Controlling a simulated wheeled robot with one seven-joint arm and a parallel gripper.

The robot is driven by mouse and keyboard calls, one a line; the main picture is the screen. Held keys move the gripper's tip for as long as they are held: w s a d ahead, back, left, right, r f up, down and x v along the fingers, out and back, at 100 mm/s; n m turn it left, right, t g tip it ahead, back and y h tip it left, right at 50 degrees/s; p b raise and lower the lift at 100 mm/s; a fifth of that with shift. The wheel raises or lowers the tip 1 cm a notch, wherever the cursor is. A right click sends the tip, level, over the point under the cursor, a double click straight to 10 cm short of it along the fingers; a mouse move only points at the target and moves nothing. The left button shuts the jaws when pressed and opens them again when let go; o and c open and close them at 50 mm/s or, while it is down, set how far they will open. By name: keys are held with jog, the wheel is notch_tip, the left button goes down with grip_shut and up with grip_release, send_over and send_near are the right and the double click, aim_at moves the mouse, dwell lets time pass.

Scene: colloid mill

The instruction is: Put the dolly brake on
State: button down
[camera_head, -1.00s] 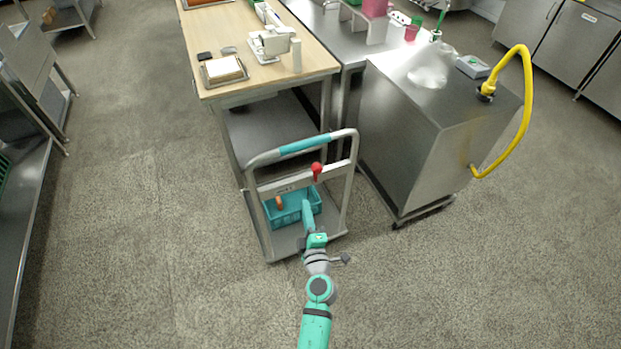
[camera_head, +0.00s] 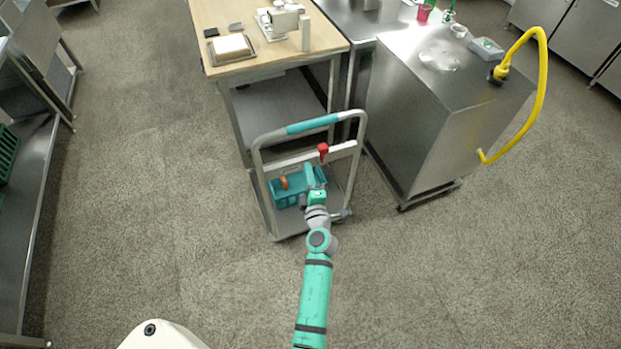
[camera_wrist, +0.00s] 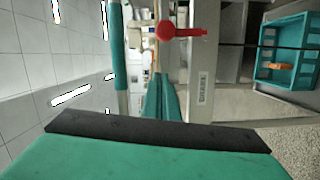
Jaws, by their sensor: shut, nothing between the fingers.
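The dolly (camera_head: 272,222) stands on the floor with a grey frame and a teal-gripped push handle (camera_head: 311,125). A red-knobbed lever (camera_head: 323,150) sits on its white crossbar (camera_head: 295,161). In the wrist view, which is turned sideways, the red knob (camera_wrist: 183,30) lies by the crossbar (camera_wrist: 203,75) and its small label. My gripper (camera_head: 309,169) is shut and empty, just below and left of the knob in the head view. Its teal fingers (camera_wrist: 163,98) show in the wrist view, apart from the knob. The lever's base is partly hidden.
A teal crate (camera_head: 284,197) with an orange item (camera_head: 284,183) is on the dolly deck. A wooden-topped table (camera_head: 236,70) stands behind, and a steel cabinet (camera_head: 420,125) with a yellow hose (camera_head: 541,75) stands to the right. The floor in front is open.

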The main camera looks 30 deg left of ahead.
jog(key=w+a, duration=0.1)
jog(key=w, duration=0.6)
jog(key=shift+f, duration=0.4)
jog(key=shift+w, duration=0.1)
